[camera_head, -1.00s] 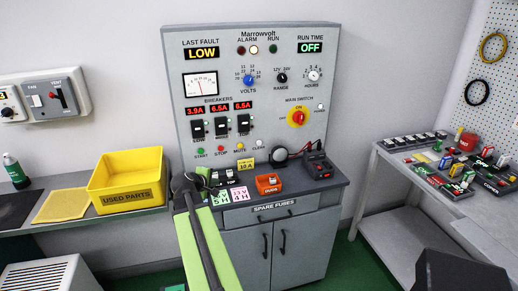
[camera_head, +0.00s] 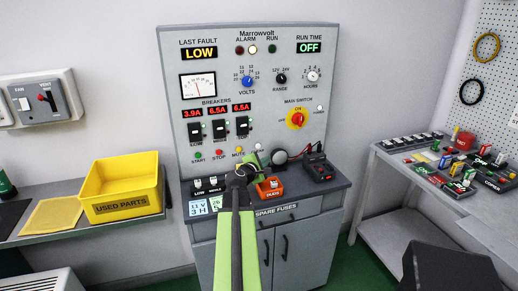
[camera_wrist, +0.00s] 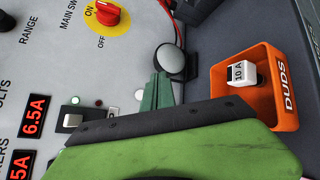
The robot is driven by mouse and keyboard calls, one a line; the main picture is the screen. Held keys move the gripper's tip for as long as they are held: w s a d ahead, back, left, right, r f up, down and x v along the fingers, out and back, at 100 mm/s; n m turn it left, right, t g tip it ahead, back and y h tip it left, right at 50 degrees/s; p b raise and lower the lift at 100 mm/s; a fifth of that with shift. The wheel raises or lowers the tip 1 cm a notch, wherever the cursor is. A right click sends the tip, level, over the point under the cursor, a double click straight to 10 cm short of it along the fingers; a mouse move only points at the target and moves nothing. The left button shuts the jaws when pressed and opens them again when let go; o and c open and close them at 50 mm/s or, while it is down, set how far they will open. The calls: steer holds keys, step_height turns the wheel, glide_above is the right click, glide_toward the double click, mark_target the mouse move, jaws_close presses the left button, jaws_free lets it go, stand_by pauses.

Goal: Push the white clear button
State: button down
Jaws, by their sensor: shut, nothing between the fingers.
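The white button (camera_head: 259,146) sits at the right end of the button row on the grey panel, right of the yellow mute button (camera_head: 238,150). Its label is too small to read surely. My gripper (camera_head: 240,172) is below and slightly left of it in the head view, in front of the counter; the gap in depth is unclear. In the wrist view my dark green fingers (camera_wrist: 160,88) are together and empty. I see no contact.
An orange DUDS box (camera_head: 271,189) stands right of my gripper, holding a fuse. A meter (camera_head: 317,167) stands farther right. The main switch (camera_head: 297,120) is above.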

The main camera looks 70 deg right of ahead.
steer(key=w+d, duration=0.2)
steer(key=d, duration=0.1)
steer(key=w+d, duration=0.3)
steer(key=shift+w+d, duration=0.15)
steer(key=shift+d, duration=0.15)
steer(key=shift+d, duration=0.1)
stand_by(1.7)
steer(key=shift+w+d, duration=0.25)
steer(key=shift+w, duration=0.05)
steer(key=shift+w+d, duration=0.25)
steer(key=shift+d, duration=0.05)
stand_by(0.7)
stand_by(0.3)
steer(key=shift+s+a, duration=0.55)
steer(key=shift+a, duration=0.1)
steer(key=s+a, duration=0.3)
steer(key=shift+s+a, duration=0.1)
steer(key=shift+a, duration=0.3)
